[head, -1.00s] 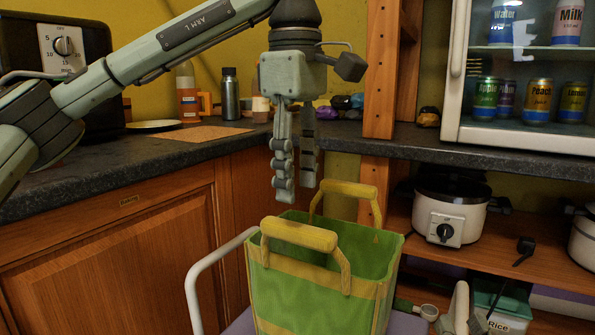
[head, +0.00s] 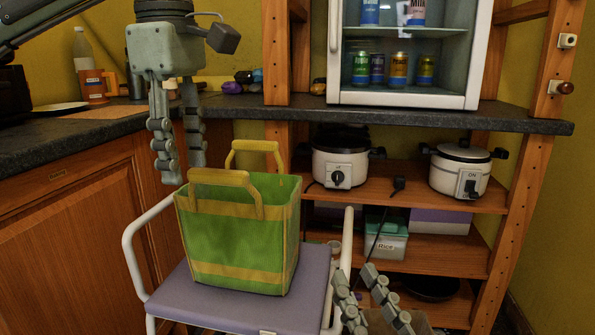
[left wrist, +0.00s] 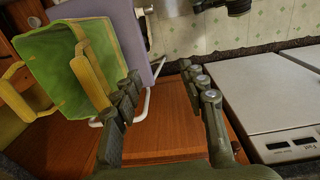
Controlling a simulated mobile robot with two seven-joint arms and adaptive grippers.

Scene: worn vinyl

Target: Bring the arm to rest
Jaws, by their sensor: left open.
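My left gripper (head: 180,168) hangs fingers down, open and empty, in the head view. It is at the upper left of the green bag (head: 235,240), near its yellow front handle (head: 219,178); I cannot tell whether they touch. In the left wrist view, the open fingers (left wrist: 164,77) have nothing between them, and the bag (left wrist: 75,58) lies to their left. The bag stands upright on a purple seat (head: 222,304); its inside bottom is hidden. My right gripper (head: 354,272) shows at the bottom of the head view, its fingers apart and empty.
The seat has a white tubular frame (head: 134,262). A dark counter (head: 60,135) and wooden cabinet (head: 75,235) are at left. Shelves with two cookers (head: 340,165) and a glass-fronted cabinet with cans (head: 400,95) stand behind. A white appliance (left wrist: 265,95) lies right in the left wrist view.

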